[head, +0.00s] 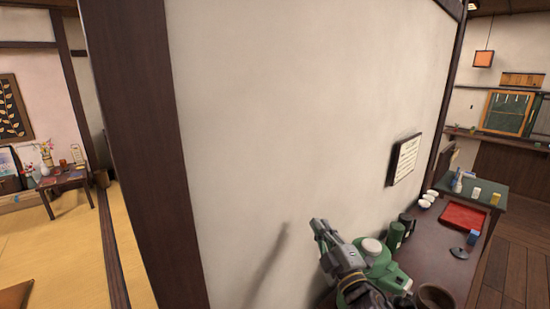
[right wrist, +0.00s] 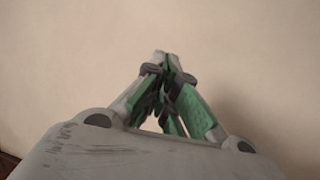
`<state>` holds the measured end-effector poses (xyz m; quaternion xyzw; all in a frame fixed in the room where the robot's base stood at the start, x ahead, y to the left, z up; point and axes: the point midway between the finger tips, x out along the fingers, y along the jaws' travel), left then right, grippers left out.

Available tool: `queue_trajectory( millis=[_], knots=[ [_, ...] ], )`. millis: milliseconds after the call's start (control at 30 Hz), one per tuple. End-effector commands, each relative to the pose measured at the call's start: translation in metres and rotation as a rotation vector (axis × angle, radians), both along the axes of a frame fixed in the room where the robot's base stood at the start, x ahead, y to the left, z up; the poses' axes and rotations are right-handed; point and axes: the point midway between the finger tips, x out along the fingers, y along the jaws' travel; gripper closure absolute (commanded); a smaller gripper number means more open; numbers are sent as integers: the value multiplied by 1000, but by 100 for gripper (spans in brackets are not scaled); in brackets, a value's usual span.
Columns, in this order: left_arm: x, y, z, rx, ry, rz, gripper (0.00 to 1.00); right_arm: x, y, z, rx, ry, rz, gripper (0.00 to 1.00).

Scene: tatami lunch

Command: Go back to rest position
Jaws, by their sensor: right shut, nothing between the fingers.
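My right gripper (head: 318,228) is in the lower middle of the head view, raised in front of the pale wall and pointing up toward it. In the right wrist view its fingers (right wrist: 162,58) come together at the tips, shut, with nothing between them. Only the plain wall shows beyond the fingertips there. My left gripper is not in the head view.
A dark wooden table (head: 432,262) stands against the wall (head: 300,120) at right, beside my right arm. On it are a red tray (head: 465,216), white cups (head: 427,199) and a dark green canister (head: 396,236). A thick wooden post (head: 148,150) stands at left. Tatami floor (head: 60,255) lies beyond it.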

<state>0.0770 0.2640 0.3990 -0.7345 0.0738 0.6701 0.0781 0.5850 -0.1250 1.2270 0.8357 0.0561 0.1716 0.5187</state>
Motion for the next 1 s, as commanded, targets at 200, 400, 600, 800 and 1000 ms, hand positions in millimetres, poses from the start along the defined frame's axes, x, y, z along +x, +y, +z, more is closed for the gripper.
queue_trajectory(
  millis=[200, 400, 600, 800, 1000],
  knots=[
    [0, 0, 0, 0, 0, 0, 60, -7, -36, -52, 173, 239, -129, 100],
    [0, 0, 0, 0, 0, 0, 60, -27, -63, -106, 312, 463, -245, 100],
    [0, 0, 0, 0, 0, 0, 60, -60, -83, -162, 439, 693, -357, 100],
    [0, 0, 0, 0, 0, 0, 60, -106, -96, -214, 550, 929, -468, 100],
    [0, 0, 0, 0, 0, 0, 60, -161, -101, -256, 640, 1159, -571, 100]
  ],
)
